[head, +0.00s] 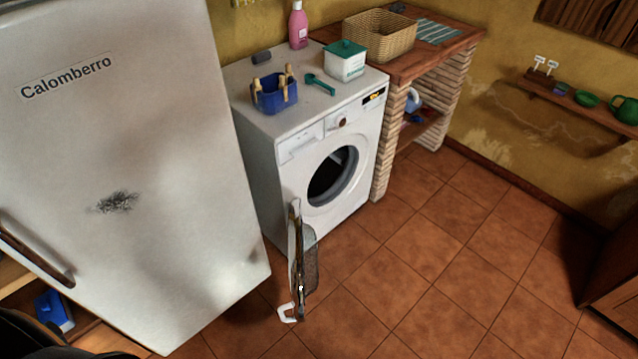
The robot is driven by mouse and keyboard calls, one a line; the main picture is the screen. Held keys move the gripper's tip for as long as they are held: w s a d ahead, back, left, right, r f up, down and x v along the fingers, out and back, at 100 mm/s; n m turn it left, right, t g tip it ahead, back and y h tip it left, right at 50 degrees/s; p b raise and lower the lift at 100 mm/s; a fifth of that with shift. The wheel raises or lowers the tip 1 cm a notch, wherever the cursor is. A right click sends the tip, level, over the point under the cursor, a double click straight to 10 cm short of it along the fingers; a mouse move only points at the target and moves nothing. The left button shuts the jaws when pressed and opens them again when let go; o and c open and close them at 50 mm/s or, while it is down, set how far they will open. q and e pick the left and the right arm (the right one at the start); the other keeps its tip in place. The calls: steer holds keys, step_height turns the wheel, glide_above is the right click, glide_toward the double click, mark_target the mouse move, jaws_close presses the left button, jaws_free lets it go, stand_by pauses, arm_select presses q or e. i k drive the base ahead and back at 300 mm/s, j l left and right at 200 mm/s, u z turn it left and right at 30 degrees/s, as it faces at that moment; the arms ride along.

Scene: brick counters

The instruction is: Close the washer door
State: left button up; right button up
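The white washer (290,170) stands between the fridge and a brick counter. Its round drum opening (333,176) is uncovered and dark inside. The washer door (297,255) is wide open. It is swung out from the left side of the opening toward me and seen nearly edge-on, with a white latch or handle part (287,313) at its near end. Neither of my grippers can be made out in the head view. A dark shape at the bottom left corner may be part of my own body.
A large fridge (120,180) stands close on the left of the door. A blue basket (273,93), a white box (345,65) and a pink bottle (298,25) stand on the washer. The brick counter (425,70) is on the right. The tiled floor (430,270) in front is clear.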

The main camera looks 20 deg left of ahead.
mark_target(296, 250)
steer(key=k+j, duration=0.15)
steer(key=j, duration=0.2)
steer(key=k+j, duration=0.1)
steer(key=j, duration=0.2)
steer(key=k+j, duration=0.15)
steer(key=j, duration=0.2)
steer(key=k+j, duration=0.1)
steer(key=j, duration=0.25)
